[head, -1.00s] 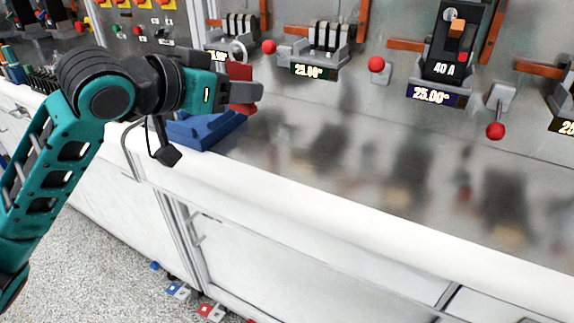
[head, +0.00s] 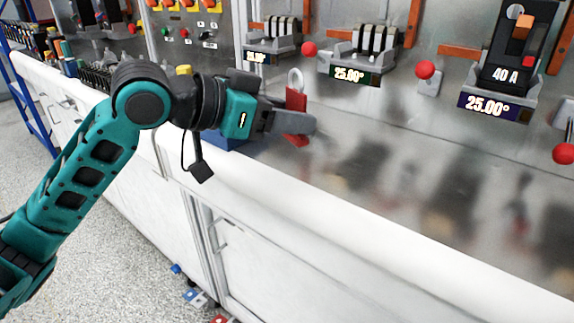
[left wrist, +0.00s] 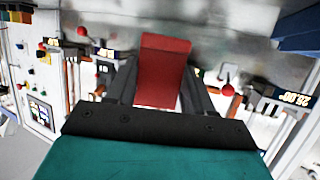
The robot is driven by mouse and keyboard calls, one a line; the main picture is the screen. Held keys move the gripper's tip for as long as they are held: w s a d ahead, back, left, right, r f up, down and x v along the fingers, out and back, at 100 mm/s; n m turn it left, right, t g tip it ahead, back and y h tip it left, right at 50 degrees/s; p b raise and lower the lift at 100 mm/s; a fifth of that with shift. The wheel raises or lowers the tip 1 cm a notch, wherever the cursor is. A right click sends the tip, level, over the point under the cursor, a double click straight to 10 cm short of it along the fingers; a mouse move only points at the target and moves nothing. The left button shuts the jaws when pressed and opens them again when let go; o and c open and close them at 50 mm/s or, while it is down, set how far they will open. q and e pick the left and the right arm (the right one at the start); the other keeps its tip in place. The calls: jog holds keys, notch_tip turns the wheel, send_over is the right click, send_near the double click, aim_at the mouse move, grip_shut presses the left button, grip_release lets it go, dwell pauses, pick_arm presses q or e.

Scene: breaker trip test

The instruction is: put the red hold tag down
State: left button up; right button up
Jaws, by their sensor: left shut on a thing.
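The red hold tag (head: 296,100) with a pale loop at its top is in my left gripper (head: 308,124), above the front part of the metal bench top. The fingers hide part of it in the head view. In the left wrist view the tag (left wrist: 164,68) stands between the two fingers (left wrist: 158,95), and the gripper is shut on it. I cannot tell from these views whether the tag touches the bench. My right gripper is not in view.
A blue block (head: 222,140) sits partly hidden behind my left gripper. Breaker fixtures (head: 376,45) with red-knobbed levers (head: 426,70) and a 40 A breaker (head: 512,50) stand at the back. The bench top (head: 400,155) in front of them is clear.

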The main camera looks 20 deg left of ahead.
pick_arm(q)
jog(key=shift+f+b, duration=0.85)
jog(key=shift+f, duration=2.45)
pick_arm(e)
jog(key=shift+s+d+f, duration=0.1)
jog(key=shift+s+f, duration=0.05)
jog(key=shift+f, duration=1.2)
pick_arm(q)
jog(key=shift+f, duration=0.15)
jog(key=o, duration=1.2)
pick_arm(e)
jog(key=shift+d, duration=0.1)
pick_arm(q)
jog(key=shift+r, duration=0.25)
jog(key=v, duration=1.1)
jog(key=shift+s+a+b, duration=0.3)
jog(key=shift+b, duration=0.05)
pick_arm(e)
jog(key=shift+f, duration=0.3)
